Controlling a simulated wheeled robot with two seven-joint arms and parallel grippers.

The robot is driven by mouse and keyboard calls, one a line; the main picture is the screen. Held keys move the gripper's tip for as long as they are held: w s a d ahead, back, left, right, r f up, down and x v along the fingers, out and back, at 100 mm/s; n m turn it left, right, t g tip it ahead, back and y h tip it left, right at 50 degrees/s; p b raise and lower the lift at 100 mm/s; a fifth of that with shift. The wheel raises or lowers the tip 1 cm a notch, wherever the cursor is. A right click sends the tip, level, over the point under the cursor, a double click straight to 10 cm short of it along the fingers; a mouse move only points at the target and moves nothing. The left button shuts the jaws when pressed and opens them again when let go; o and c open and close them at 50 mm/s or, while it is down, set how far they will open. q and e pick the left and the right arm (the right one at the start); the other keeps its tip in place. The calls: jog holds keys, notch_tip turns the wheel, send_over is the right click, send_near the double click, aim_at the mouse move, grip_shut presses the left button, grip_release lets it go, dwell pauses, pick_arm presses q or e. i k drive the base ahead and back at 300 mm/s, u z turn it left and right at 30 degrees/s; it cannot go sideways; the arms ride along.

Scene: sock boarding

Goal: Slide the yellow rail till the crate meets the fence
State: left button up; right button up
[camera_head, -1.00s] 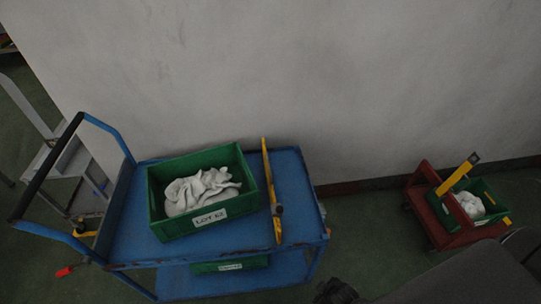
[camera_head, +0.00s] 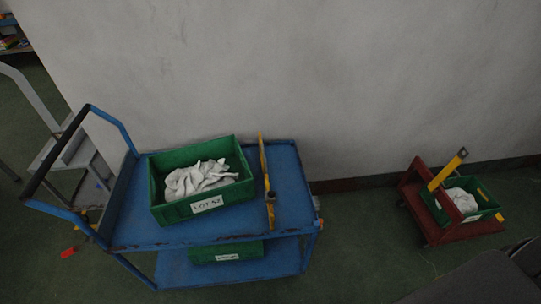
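A yellow rail (camera_head: 266,180) lies across the top deck of a blue cart (camera_head: 292,185), with a dark knob near its middle. A green crate (camera_head: 162,213) labelled LOT, filled with white socks (camera_head: 197,177), sits on the deck just left of the rail. A narrow gap shows between crate and rail at the back; whether they touch at the front I cannot tell. I cannot make out a separate fence on the deck. Neither of my grippers is in view.
A second green crate (camera_head: 226,252) stands on the cart's lower shelf. The cart's handle (camera_head: 58,150) rises at the left. A red trolley (camera_head: 440,235) with another sock crate and a yellow bar (camera_head: 446,170) stands at the right. Green floor between them is free.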

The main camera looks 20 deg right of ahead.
aim_at(269, 201)
jog(key=k, duration=1.1)
jog(key=u, duration=0.75)
jog(key=i, duration=1.1)
jog(key=z, duration=0.45)
jog(key=i, duration=0.45)
jog(key=z, duration=0.6)
